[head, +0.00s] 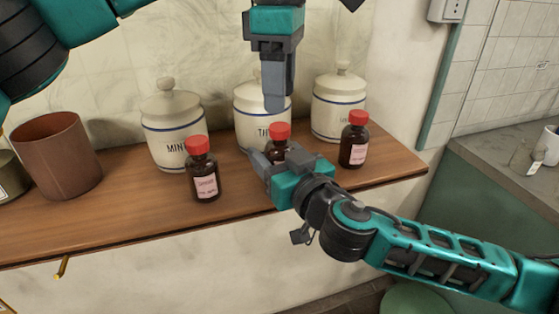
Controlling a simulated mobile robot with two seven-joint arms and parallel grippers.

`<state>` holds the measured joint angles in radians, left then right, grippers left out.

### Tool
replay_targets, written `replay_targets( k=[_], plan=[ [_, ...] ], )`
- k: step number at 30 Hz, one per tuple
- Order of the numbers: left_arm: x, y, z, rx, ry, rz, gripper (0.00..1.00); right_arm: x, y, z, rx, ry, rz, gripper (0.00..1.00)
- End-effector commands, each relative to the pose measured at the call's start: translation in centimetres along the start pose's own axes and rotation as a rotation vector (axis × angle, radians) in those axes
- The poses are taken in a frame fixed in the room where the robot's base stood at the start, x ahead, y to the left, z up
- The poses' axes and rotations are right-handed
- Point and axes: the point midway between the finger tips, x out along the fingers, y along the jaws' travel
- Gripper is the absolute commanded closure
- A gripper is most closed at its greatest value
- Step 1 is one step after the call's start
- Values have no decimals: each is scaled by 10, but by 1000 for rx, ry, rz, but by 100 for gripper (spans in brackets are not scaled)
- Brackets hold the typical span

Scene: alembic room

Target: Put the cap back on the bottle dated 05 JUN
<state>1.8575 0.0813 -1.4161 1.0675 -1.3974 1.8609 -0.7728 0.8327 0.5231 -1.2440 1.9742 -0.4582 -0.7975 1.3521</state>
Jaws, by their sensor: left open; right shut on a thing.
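Three brown bottles with red tops and pink labels stand upright on the wooden shelf (125,213): a left bottle (204,178), a middle bottle (278,148) and a right bottle (353,146). The label dates are too small to read. My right gripper (272,160) is shut on the middle bottle and hides its lower part and label. A red cap (279,131) sits at the top of the middle bottle; I cannot tell whether it is seated. My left gripper (275,100) is open, pointing down just above that cap, apart from it.
Three white lidded jars, a left jar (172,125), a middle jar (252,117) and a right jar (338,105), stand behind the bottles. A brown pot (55,155) stands at left. The shelf front between pot and left bottle is clear.

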Motion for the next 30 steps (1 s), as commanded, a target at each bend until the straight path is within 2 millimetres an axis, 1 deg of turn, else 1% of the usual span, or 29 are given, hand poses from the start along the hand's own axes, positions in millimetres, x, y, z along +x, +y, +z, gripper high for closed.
replay_targets(
  k=[3,12,18,21,24,30],
  plan=[
    [-5,0,0,-227,2,1,45,0,0,0,0,0,0,100],
    [-17,0,0,-802,1,1,45,0,0,0,0,0,0,100],
    [-24,0,0,-1124,0,1,45,0,0,0,0,0,0,100],
    [-26,0,0,-1231,0,1,45,0,0,0,0,0,0,100],
    [-27,0,0,-1300,0,1,45,0,0,0,0,0,0,100],
    [-28,0,0,-1339,-1,1,45,0,0,0,0,0,0,100]
  ],
)
